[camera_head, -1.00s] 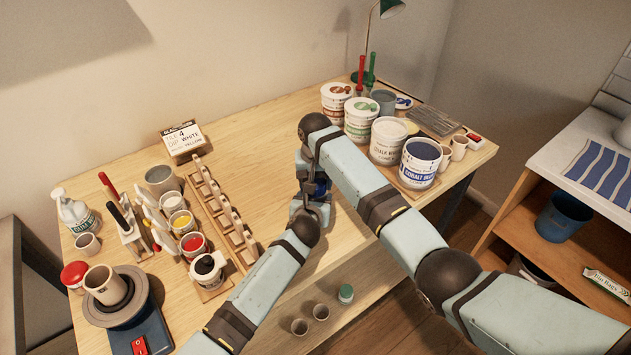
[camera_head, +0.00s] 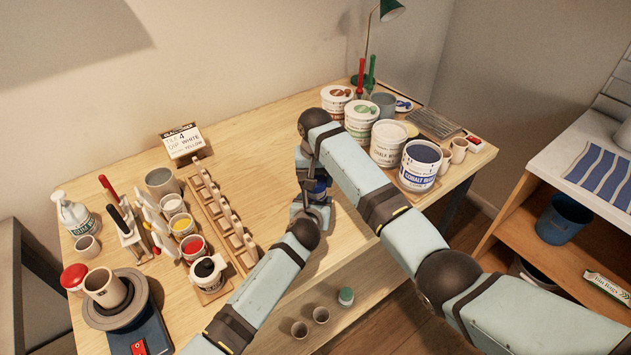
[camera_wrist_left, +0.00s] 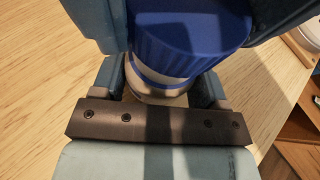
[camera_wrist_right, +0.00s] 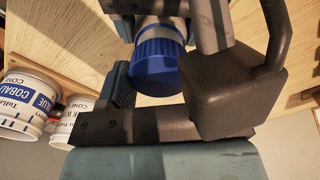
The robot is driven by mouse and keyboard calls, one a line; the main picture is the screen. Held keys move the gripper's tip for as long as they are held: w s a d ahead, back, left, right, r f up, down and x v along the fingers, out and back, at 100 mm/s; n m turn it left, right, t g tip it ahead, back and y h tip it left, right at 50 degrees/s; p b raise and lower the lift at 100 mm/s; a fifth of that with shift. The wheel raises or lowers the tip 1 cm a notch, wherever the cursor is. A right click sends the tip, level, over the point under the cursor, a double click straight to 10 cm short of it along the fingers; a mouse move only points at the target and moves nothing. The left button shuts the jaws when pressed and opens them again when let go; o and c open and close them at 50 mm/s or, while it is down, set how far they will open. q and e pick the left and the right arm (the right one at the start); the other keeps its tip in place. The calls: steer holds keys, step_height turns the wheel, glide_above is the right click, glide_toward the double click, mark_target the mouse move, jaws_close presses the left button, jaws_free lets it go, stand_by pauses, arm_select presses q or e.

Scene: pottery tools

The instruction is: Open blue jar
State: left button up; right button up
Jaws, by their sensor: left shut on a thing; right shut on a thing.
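The blue jar (camera_wrist_left: 165,92) has a pale body and a ribbed blue lid (camera_wrist_left: 190,40), with the lid on it in both wrist views. In the head view the jar (camera_head: 316,187) is mostly hidden between my two grippers above the middle of the table. My left gripper (camera_head: 312,205) is shut on the jar's body from below. My right gripper (camera_wrist_right: 165,45) is shut around the jar from above, at the lid end; the lid also shows in the right wrist view (camera_wrist_right: 158,65).
A paint rack with small cups (camera_head: 183,224) and a notched wooden rack (camera_head: 222,220) stand left of my grippers. Large tubs, including the cobalt blue one (camera_head: 420,165), stand at the right.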

steer(key=shift+r, duration=0.2)
steer(key=shift+r, duration=1.9)
arm_select(q)
steer(key=o, duration=1.8)
